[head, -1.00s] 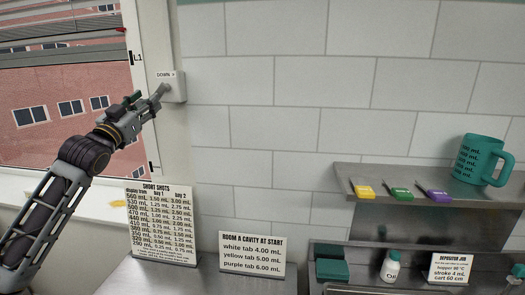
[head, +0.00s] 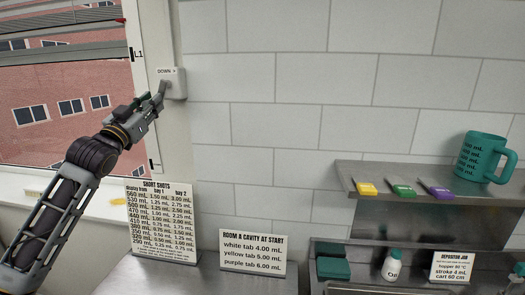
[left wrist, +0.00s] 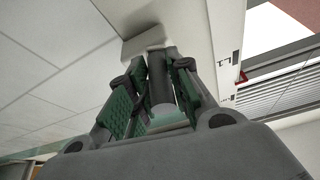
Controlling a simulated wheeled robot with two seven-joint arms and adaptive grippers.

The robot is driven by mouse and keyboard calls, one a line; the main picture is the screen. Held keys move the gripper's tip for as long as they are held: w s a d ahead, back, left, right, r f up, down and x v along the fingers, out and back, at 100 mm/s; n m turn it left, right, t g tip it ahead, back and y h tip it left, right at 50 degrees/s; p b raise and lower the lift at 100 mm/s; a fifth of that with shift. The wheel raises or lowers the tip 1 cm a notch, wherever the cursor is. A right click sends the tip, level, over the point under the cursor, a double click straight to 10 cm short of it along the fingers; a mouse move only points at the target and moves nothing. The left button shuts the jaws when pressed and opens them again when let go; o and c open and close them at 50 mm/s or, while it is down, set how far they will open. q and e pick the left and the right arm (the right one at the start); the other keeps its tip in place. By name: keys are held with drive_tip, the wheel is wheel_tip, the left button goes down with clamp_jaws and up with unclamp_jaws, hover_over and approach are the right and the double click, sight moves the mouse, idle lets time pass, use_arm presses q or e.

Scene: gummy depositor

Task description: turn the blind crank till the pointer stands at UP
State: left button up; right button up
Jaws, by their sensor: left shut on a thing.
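The blind crank is a grey handle (left wrist: 160,88) on a small white wall box (head: 175,83) beside the window. A plate on the box (head: 166,72) reads DOWN with a small mark next to it; the pointer itself is too small to make out. My left gripper (head: 161,92) is at the box and shut on the crank handle. In the left wrist view the handle stands between the green finger pads of the left gripper (left wrist: 158,95). The blind (left wrist: 285,85) shows as slats in the left wrist view. My right gripper is not in view.
The window frame (head: 142,90) carries an L1 mark. Below stand a SHORT SHOTS card (head: 160,222) and a cavity card (head: 252,252). At the right, a shelf (head: 400,210) holds coloured tabs and a green mug (head: 480,158). The tiled wall right of the box is clear.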

use_arm(q)
drive_tip(key=shift+s+d, duration=0.1)
drive_tip(key=shift+d, duration=0.3)
drive_tip(key=shift+s+d+r, duration=0.15)
drive_tip(key=shift+d, duration=1.4)
drive_tip(key=shift+s+d+r+p, duration=0.1)
drive_tip(key=shift+d+r+p, duration=0.2)
drive_tip(key=shift+d, duration=0.25)
drive_tip(key=shift+s+d+r+p, duration=0.15)
drive_tip(key=shift+d+p, duration=0.1)
drive_tip(key=shift+d, duration=0.25)
drive_tip(key=shift+w, duration=0.1)
